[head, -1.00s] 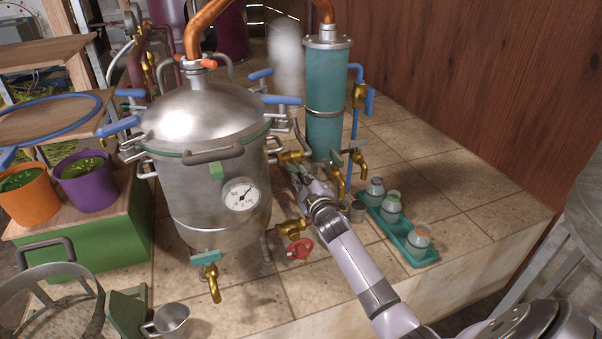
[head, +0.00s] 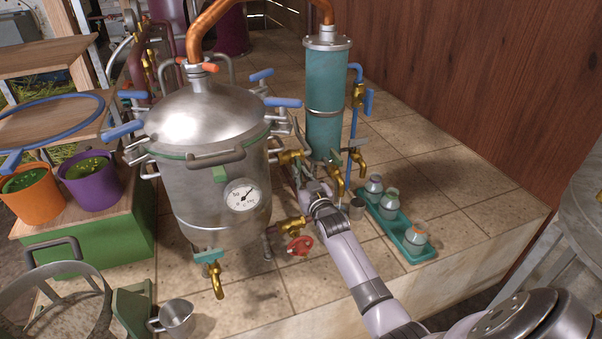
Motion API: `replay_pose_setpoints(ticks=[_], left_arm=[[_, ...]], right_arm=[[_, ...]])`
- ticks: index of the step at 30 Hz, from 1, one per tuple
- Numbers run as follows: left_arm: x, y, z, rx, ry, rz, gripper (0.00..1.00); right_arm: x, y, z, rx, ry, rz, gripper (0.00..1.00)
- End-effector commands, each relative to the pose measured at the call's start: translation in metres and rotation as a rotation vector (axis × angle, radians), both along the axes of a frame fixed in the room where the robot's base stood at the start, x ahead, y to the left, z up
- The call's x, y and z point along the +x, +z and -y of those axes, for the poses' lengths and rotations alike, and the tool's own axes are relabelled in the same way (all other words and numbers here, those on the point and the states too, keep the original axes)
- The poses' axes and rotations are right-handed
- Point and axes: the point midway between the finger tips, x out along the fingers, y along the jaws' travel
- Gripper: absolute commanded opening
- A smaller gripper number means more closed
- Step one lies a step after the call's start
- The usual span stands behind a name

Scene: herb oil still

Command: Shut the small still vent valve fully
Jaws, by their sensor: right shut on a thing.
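The small still is a steel pot (head: 205,190) with a domed lid (head: 203,122) and a dial gauge (head: 243,195). A brass valve (head: 289,157) sticks out from its upper right side; I take it to be the vent valve. My right gripper (head: 303,179) is just below and right of this valve, between the pot and the teal column (head: 327,105). It is shut on a small part, apparently the valve's lever. The fingers hide most of the lever, so its exact angle cannot be read. No steam plume shows. My left gripper is not in view.
A red-wheeled brass valve (head: 299,245) sits low beside my right arm. A teal tray (head: 400,238) with small jars stands right of the arm. A metal cup (head: 357,208) is close to the wrist. Tiles are free at the right.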

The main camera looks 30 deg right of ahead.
Motion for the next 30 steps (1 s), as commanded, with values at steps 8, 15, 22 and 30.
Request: replay_pose_setpoints(ticks=[8, 15, 22, 30], left_arm=[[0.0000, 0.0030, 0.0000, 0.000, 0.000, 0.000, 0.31], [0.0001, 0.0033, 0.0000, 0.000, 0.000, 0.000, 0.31], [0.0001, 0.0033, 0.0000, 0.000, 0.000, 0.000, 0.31], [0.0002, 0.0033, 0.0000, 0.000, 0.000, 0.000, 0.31]], right_arm=[[-0.0003, -0.0018, -0.0004, 0.096, 0.000, 0.018, 0.00], [-0.0003, -0.0020, -0.0005, 0.121, 0.000, 0.025, 0.00], [-0.0003, -0.0020, -0.0005, 0.121, 0.000, 0.025, 0.00], [-0.0002, -0.0014, -0.0005, 0.118, 0.000, 0.025, 0.25]])
